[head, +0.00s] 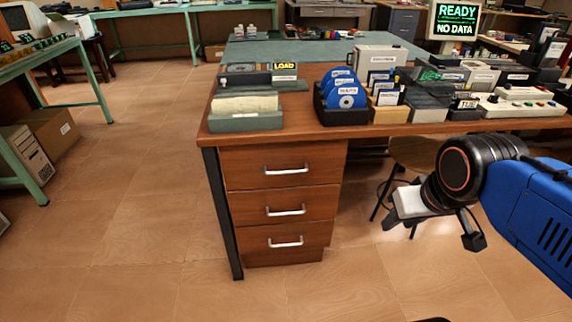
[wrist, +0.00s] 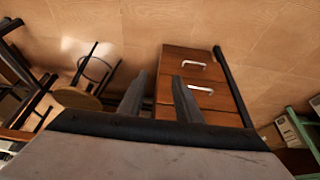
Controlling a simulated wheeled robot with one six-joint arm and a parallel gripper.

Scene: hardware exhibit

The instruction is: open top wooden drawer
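The wooden desk's top drawer (head: 250,161) is shut, flush with two similar drawers below it. Its silver bar handle (head: 286,171) is in plain view in the head view.
The desk top (head: 310,140) holds disk boxes, blue discs (head: 347,97) and devices. A black desk leg (head: 222,215) stands left of the drawers. A round stool (head: 415,152) is under the desk, right of the drawers. Floor (head: 140,220) in front and left is clear.

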